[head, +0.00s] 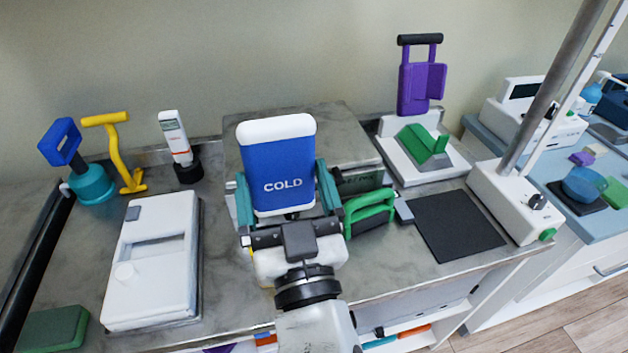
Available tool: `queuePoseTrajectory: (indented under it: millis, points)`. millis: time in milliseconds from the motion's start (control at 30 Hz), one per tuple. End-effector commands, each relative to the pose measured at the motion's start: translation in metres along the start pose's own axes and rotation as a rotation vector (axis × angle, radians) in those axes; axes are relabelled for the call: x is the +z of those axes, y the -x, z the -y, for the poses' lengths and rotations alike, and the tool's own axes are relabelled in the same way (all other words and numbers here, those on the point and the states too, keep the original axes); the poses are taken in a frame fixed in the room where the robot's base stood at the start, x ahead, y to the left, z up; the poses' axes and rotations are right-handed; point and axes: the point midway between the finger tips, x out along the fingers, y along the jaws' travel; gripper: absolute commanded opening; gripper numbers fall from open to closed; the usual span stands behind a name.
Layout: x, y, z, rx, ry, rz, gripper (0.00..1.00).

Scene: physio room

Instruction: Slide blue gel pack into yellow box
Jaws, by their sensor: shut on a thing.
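The blue gel pack (281,168) has white ends and the word COLD on its face. It stands upright in the middle of the head view. My gripper (286,190) is shut on it, with one teal finger at each side edge. The pack's lower end is partly hidden by the gripper, and I cannot tell whether it touches the surface behind. I cannot make out a yellow box. Small yellow edges show beside and below my gripper's body, but what they belong to is hidden.
A green handled object (370,212) stands close right of my gripper, with a black pad (455,226) beyond. A white case (153,262) lies left. A yellow handle-shaped tool (119,153) stands at back left. A grey raised block (335,128) is behind the pack.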

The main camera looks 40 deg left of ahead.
Motion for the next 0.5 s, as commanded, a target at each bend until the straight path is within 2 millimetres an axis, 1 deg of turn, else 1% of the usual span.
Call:
queuePoseTrajectory:
  millis: [500]
  points:
    - [0.024, 0.007, -0.001, 0.002, 0.002, 0.001, 0.44]
